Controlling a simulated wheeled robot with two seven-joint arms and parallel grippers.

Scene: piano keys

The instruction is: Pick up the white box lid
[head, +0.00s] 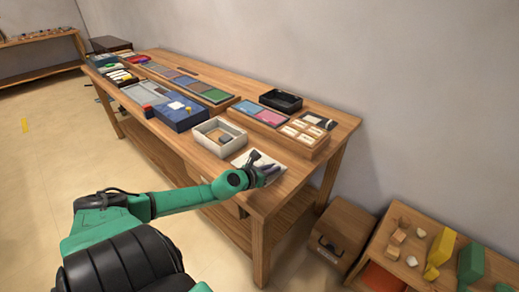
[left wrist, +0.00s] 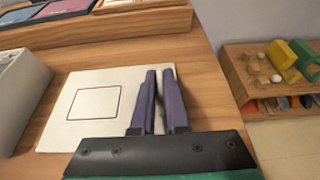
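The white box lid (left wrist: 95,107) is a flat pale square with a thin dark square outline. It lies on the wooden table near its front right corner. It also shows in the head view (head: 242,157), partly covered by my gripper. My left gripper (left wrist: 160,72) has two purple fingers over the lid's right part. They point away from the wrist and stand close together, with a narrow pale strip between them. Whether they pinch the lid's edge is hidden. In the head view the left gripper (head: 268,168) is at the lid's right side. My right gripper is not in view.
An open white box (head: 207,141) with a dark item inside stands just behind the lid. A wooden tray of cards (head: 302,135) lies behind on the right. The table's right edge is close to the gripper. A low shelf with blocks (head: 425,240) stands right.

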